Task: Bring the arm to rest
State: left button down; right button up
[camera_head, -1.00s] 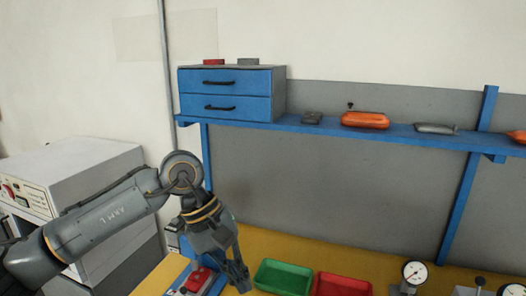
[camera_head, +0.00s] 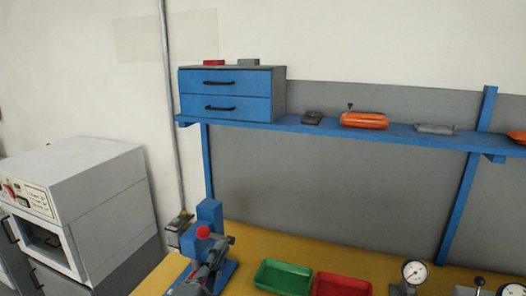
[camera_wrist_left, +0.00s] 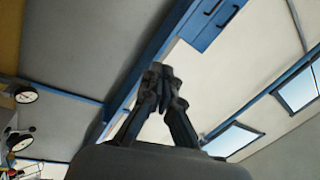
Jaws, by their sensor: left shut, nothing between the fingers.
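My left gripper (camera_wrist_left: 162,72) shows in the left wrist view with its dark fingers together and empty, pointing away from the camera towards the shelf and drawers. In the head view, a dark grey shape low at the bottom edge, in front of the blue hand press (camera_head: 209,214), appears to be the same gripper (camera_head: 217,252). It partly hides the press and its base. Whether it touches the press cannot be told. The rest of my left arm is out of the head view. My right gripper is in neither view.
A green bin (camera_head: 283,277) and a red bin (camera_head: 341,285) stand on the yellow bench (camera_head: 245,236). A dial gauge (camera_head: 414,272) stands right of them. A blue shelf (camera_head: 400,134) with drawers (camera_head: 225,94) runs above. A grey cabinet machine (camera_head: 90,195) is at left, with clear space before it.

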pick_arm(q)
jog(key=s+a+f+n+g+y, duration=0.2)
jog(key=a+f+n, duration=0.1)
jog(key=f, duration=0.3)
jog(key=s+a+f+n+g+y, duration=0.2)
jog(key=a+f+n, duration=0.15)
jog(key=f, duration=0.25)
jog(key=s+a+f+n+g+y, duration=0.1)
jog(key=s+a+f+n+g, duration=0.25)
jog(key=s+f+g, duration=0.45)
jog(key=s+a+f+n+g, duration=0.2)
jog(key=s+f+n+g, duration=0.25)
jog(key=s+f, duration=1.05)
jog(key=f, duration=0.9)
jog(key=s+f, duration=0.3)
jog(key=f, duration=1)
jog(key=s+a+f+g, duration=0.2)
jog(key=s+f, duration=1.3)
jog(key=shift+s+a+y, duration=0.3)
jog(key=shift+s, duration=0.1)
